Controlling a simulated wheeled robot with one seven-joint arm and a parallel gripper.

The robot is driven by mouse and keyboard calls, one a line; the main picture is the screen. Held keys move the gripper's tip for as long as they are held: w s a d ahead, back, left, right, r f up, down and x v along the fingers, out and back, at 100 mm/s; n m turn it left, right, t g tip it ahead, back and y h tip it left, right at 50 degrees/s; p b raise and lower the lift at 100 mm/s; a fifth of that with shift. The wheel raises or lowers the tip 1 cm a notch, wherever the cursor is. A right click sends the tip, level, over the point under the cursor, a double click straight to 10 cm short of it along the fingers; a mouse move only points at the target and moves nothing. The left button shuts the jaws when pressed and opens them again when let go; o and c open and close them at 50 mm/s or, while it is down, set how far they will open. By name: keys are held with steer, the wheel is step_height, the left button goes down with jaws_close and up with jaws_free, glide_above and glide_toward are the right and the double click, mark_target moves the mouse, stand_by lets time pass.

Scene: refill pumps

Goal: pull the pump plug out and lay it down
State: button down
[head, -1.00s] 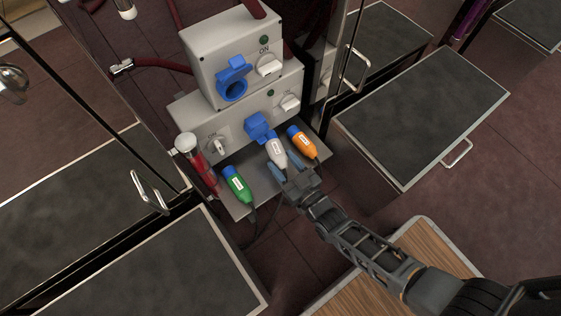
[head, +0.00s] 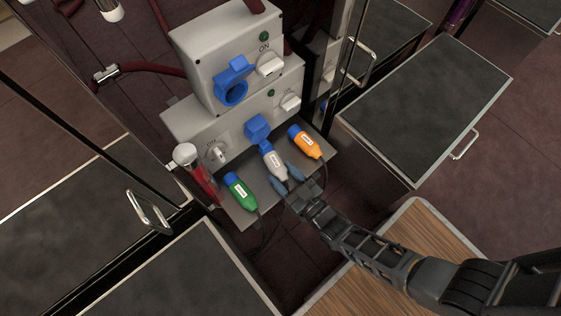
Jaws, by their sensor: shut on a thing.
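The pump plug (head: 273,162) is a white-grey plug with a blue front end, in the head view. It lies in line with the blue socket (head: 257,127) on the lower grey box. Its blue end shows just in front of the socket; I cannot tell whether it is fully clear. My gripper (head: 286,179) is shut on the plug's rear part, with one blue finger on each side. The fingers hide the plug's tail.
A green plug (head: 240,191) lies left of the held plug and an orange plug (head: 305,142) lies right, both on the grey shelf (head: 228,207). An upper box (head: 205,58) has another blue socket (head: 235,82).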

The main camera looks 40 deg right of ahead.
steer(key=shift+f, duration=0.15)
stand_by(0.4)
steer(key=shift+c, duration=1.6)
jaws_free()
steer(key=s+p, duration=0.1)
steer(key=s, duration=0.7)
steer(key=shift+w, duration=0.1)
